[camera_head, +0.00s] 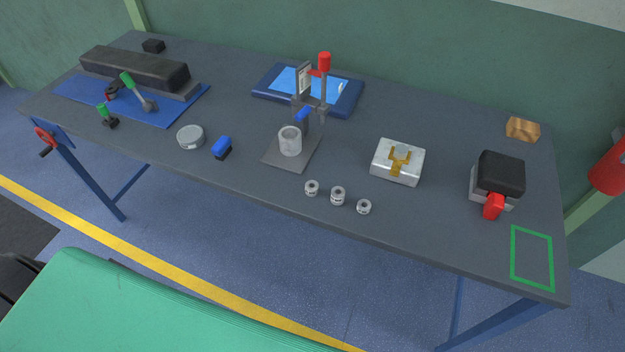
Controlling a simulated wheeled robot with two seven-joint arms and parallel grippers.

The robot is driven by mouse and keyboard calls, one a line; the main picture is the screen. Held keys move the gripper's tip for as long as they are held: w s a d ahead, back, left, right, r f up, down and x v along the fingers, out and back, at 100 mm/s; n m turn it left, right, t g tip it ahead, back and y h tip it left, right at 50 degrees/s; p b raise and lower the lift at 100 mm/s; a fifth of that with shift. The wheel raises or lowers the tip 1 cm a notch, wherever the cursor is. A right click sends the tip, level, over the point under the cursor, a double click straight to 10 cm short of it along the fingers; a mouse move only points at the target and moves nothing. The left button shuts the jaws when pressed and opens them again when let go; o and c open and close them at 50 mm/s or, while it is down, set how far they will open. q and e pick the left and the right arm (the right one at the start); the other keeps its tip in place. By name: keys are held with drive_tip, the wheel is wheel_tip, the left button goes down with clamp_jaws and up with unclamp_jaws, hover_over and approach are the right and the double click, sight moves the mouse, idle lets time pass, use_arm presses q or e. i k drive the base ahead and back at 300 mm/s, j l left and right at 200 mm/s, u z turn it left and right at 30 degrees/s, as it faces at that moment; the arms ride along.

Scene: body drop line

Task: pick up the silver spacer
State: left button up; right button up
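Three small silver ring-shaped pieces stand in a slanting row near the front edge of the table: a left one (312,188), a middle one (338,196) and a right one (364,207). They look like spacers, and the middle one looks slightly taller. A larger grey hollow cylinder (290,142) stands on a grey plate (276,158) behind them. I cannot tell from the picture which piece the name silver spacer means. Neither of my grippers is in view.
The dark table (430,225) also holds a silver block with a gold clamp (398,160), a black-topped device with a red part (498,178), a round grey disc (190,137), a blue-topped piece (222,147) and a blue tray (345,97). A green outline (514,258) marks the right front corner.

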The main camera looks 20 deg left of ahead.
sight(337, 197)
drive_tip(key=k+j, duration=0.25)
drive_tip(key=j, duration=0.15)
drive_tip(key=k+j+z, duration=0.1)
drive_tip(key=k+j, duration=0.15)
drive_tip(key=j, duration=0.15)
drive_tip(key=k+j, duration=0.25)
drive_tip(key=j, duration=0.15)
